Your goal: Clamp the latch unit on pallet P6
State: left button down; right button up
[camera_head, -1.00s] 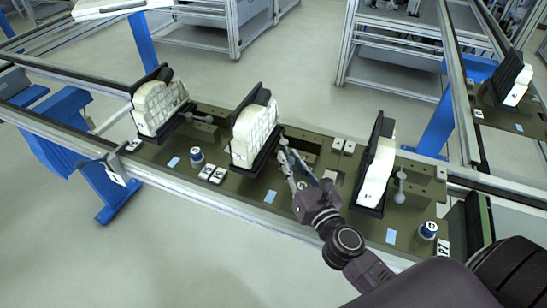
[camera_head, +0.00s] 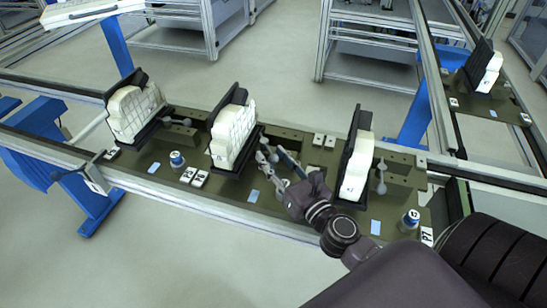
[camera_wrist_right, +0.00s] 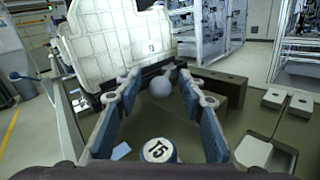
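The middle latch unit (camera_head: 232,137) is a white gridded block leaning on a black plate on the olive pallet deck (camera_head: 225,190). It also shows at upper left in the right wrist view (camera_wrist_right: 115,45). My right gripper (camera_head: 271,151) is just right of this unit. In the wrist view its blue-padded fingers (camera_wrist_right: 160,76) are spread, with a grey ball knob (camera_wrist_right: 160,88) in the gap between them; contact is not visible. A round cap marked 15 (camera_wrist_right: 158,150) lies below. I cannot read a P6 label. My left gripper is not in view.
Similar units stand at left (camera_head: 135,110) and right (camera_head: 357,168), with ball-ended levers (camera_head: 187,122) (camera_head: 381,187) beside them. A P7 label (camera_head: 427,236) is at the deck's right end. Raised olive blocks (camera_wrist_right: 222,88) stand right of the gripper. Another unit (camera_head: 488,72) is at upper right.

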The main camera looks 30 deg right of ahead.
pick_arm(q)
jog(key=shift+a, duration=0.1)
pick_arm(e)
jog(key=shift+s, duration=6.05)
